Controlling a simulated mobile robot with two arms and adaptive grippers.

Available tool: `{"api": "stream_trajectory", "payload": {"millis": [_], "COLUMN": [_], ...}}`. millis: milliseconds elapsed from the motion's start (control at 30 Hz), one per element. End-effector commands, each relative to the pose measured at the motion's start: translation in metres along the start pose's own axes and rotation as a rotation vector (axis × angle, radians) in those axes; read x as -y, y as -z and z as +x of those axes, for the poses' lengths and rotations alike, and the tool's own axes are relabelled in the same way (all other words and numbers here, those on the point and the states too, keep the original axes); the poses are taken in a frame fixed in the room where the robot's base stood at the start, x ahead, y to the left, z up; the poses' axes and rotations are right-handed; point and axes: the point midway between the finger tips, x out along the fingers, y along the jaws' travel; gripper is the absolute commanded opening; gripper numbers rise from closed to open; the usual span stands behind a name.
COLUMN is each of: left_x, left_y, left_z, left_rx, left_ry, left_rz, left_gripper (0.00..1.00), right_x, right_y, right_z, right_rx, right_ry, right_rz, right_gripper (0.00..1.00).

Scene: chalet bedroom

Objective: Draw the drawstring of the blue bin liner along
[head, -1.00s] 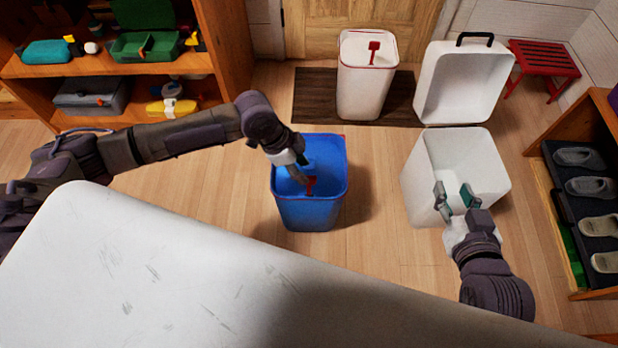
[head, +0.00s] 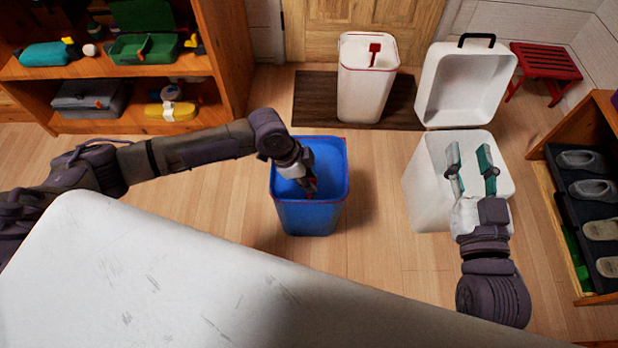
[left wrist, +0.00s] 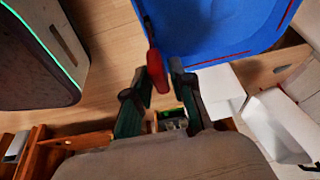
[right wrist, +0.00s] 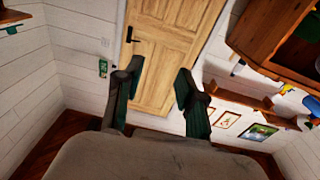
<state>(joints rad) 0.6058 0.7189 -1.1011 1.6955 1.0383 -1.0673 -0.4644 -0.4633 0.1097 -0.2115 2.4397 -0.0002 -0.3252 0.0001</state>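The blue bin (head: 310,215) with its blue liner stands on the floor, a thin red drawstring line along its rim. My left gripper (head: 308,186) reaches down at the bin's near-left part. In the left wrist view the red drawstring tab (left wrist: 155,68) lies between the fingertips of my left gripper (left wrist: 157,70), at the liner's edge (left wrist: 215,55). The fingers lean in close to the tab; I cannot tell whether they grip it. My right gripper (head: 470,170) is open and empty above the white bin at right; it also shows open in the right wrist view (right wrist: 158,82).
An open white bin (head: 425,190) with its lid (head: 465,90) raised stands at right. Another white bin (head: 365,95) with a red tab stands on the dark mat (head: 312,95). A white surface (head: 150,270) fills the foreground. Shelves (head: 230,60) and a shoe rack (head: 545,190) flank the floor.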

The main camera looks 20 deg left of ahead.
Motion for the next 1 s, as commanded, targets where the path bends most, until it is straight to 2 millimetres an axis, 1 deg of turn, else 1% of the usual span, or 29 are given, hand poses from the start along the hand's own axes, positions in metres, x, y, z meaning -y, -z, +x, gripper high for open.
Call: {"api": "stream_trajectory", "payload": {"millis": [33,100,467,567,700,800,967,1000], "left_x": [0.000,0.000,0.000,-0.001,-0.001,0.000,0.000,0.000], "left_y": [0.000,0.000,-0.001,-0.004,-0.011,-0.012,-0.012,-0.012], "left_z": [0.000,0.000,0.001,0.010,0.028,0.030,0.030,0.030], "left_rx": [0.000,0.000,0.000,0.000,0.000,-0.001,-0.001,-0.001], "left_ry": [0.000,0.000,-0.001,-0.002,-0.003,-0.001,-0.001,-0.001], "left_rz": [0.000,0.000,-0.001,-0.002,-0.003,-0.001,-0.001,-0.001], "left_gripper": [0.10,0.00,0.00,0.00,0.00,0.00,0.00,0.16], "right_x": [0.000,0.000,0.000,0.000,0.001,0.001,0.001,0.001], "right_y": [0.000,0.000,0.000,0.000,0.006,0.011,0.010,0.010], "right_z": [0.000,0.000,0.000,0.000,0.000,0.000,0.000,0.000], "right_rx": [0.000,0.000,0.000,-0.006,-0.041,-0.060,-0.060,-0.059], "right_ry": [0.000,0.000,0.000,0.000,0.001,0.002,0.002,0.002], "right_rz": [0.000,0.000,0.000,0.001,0.001,0.001,0.001,0.001], "right_gripper": [0.40,0.40,0.40,0.40,0.40,0.40,0.40,0.40]}}
